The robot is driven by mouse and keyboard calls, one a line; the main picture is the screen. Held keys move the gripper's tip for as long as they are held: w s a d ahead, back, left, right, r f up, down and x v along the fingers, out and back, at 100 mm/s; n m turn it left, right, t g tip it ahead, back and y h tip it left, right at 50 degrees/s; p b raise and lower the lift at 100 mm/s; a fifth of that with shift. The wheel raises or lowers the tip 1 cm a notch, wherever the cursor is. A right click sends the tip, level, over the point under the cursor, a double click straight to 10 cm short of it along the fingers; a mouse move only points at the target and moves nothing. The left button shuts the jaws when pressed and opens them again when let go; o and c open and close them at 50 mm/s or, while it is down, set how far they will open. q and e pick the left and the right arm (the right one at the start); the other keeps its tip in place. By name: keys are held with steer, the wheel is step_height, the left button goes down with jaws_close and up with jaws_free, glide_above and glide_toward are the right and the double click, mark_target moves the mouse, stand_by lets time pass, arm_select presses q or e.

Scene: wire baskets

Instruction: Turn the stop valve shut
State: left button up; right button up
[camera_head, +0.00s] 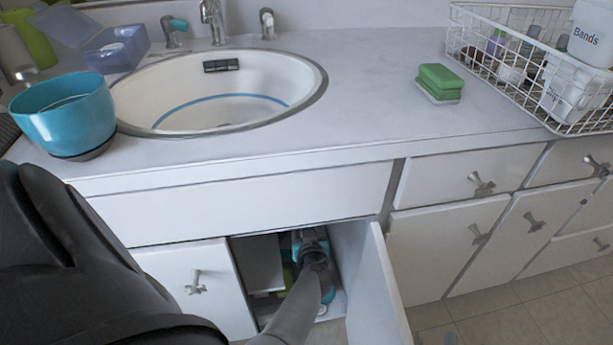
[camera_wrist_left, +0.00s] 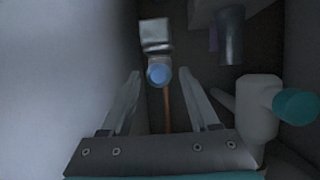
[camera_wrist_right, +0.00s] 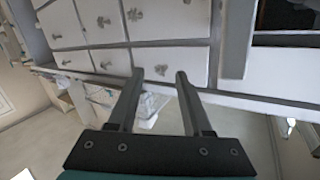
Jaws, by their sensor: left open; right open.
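The stop valve (camera_wrist_left: 158,74) shows in the left wrist view, with a round blue end, a grey metal block behind it and a copper pipe below. My left gripper (camera_wrist_left: 161,80) is open, its fingers on either side of the valve in the picture. I cannot tell whether they touch it. In the head view my left arm reaches into the open cabinet under the sink, and its gripper (camera_head: 311,250) hides the valve. My right gripper (camera_wrist_right: 160,75) is open and empty, in front of drawer fronts in the right wrist view.
The open cabinet door (camera_head: 372,285) stands right of my left arm. Inside the cabinet, a pale bottle with a teal cap (camera_wrist_left: 296,106) is close on the right, and a dark pipe (camera_wrist_left: 231,38) hangs upper right. The sink (camera_head: 220,95) and a wire basket (camera_head: 515,92) are above.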

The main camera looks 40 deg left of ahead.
arm_select(q)
steer(key=shift+w+a, duration=0.1)
stand_by(0.3)
jaws_close()
stand_by(0.4)
stand_by(0.9)
